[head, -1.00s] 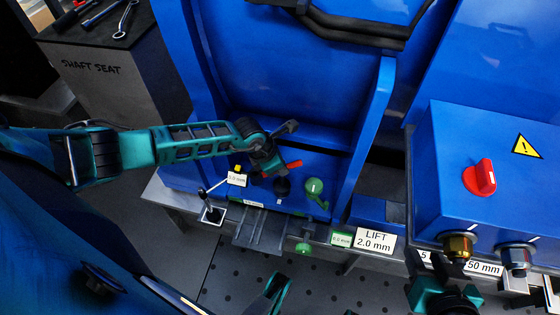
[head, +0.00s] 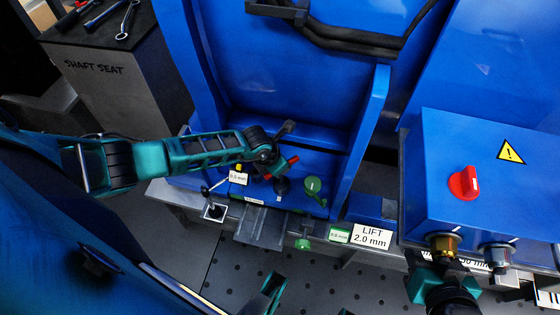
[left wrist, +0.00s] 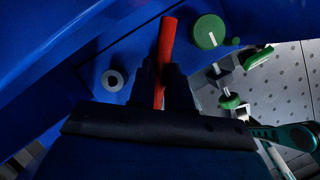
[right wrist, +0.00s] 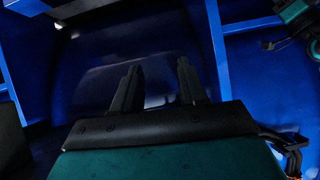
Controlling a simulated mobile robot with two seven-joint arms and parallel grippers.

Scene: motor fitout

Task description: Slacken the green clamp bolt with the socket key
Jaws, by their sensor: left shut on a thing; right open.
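My left gripper (head: 272,167) is shut on a red-handled tool, seemingly the socket key (head: 292,161), above the blue machine base. In the left wrist view its red shaft (left wrist: 165,45) stands up between the fingers; its socket end is hidden. The green round bolt head (head: 313,184) is to the right of the gripper, apart from it. It also shows in the left wrist view (left wrist: 208,31). A second green knob (head: 303,244) sits lower, at the front edge. My right gripper (right wrist: 157,82) is open and empty in front of blue panels.
A black round knob (head: 282,186) lies close by the left gripper. A small lever (head: 214,188) stands at left. Tools lie on the dark SHAFT SEAT block (head: 110,80).

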